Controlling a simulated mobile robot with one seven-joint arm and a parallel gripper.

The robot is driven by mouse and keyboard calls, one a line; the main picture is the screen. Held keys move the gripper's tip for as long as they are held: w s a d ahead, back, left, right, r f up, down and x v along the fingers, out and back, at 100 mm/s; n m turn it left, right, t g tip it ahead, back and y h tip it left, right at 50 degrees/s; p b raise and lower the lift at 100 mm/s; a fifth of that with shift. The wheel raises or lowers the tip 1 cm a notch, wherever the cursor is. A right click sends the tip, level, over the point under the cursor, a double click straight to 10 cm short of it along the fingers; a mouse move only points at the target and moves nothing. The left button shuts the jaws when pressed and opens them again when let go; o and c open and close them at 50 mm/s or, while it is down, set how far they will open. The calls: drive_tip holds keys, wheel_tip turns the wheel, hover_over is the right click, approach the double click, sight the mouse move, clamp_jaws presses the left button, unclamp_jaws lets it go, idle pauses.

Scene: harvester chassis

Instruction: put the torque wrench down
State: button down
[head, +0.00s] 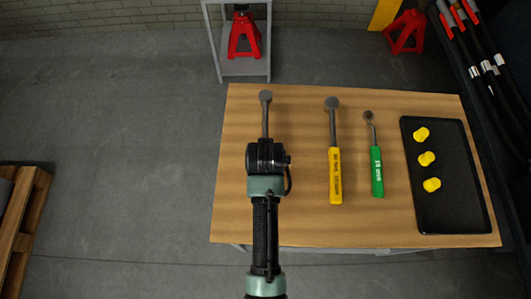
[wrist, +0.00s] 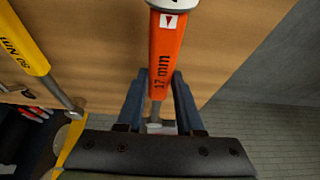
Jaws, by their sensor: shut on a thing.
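An orange-handled wrench marked "17 mm" (wrist: 166,52) is between the fingers of my gripper (wrist: 159,84) in the wrist view. In the head view its grey shaft and round head (head: 266,98) point away from me over the left part of the wooden table (head: 240,215). My wrist hides its handle and my fingers there. I cannot tell whether it touches the table. A yellow-handled wrench (head: 335,175) lies to its right. A green-handled ratchet wrench (head: 377,170) lies further right.
A black tray (head: 460,205) with several yellow caps (head: 427,158) is at the table's right end. A grey stand (head: 244,67) with a red jack (head: 243,38) stands behind the table. The table's left strip is bare. Dark tubes (head: 478,55) are at the right.

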drive_tip(key=c, duration=0.5)
unclamp_jaws()
drive_tip(key=shift+f, duration=0.1)
drive_tip(key=shift+c, duration=0.2)
drive_tip(key=p+v, duration=0.1)
drive_tip(key=v, duration=1.1)
drive_tip(key=w+r+t, duration=0.4)
drive_tip(key=r, duration=0.6)
drive_tip(key=w+r+t, duration=0.4)
drive_tip(key=r, duration=0.7)
drive_tip(key=w+r+t, duration=0.4)
drive_tip(key=r, duration=0.6)
drive_tip(key=s+r+t, duration=0.3)
drive_tip(key=s+r, duration=0.1)
drive_tip(key=r, duration=0.5)
drive_tip(key=s+r+t, duration=0.3)
drive_tip(key=r+t, duration=0.1)
drive_tip(key=r, duration=0.6)
drive_tip(key=s+r+t, duration=0.3)
drive_tip(key=s+r, duration=0.1)
drive_tip(key=r, duration=0.5)
drive_tip(key=shift+s+r, duration=0.35)
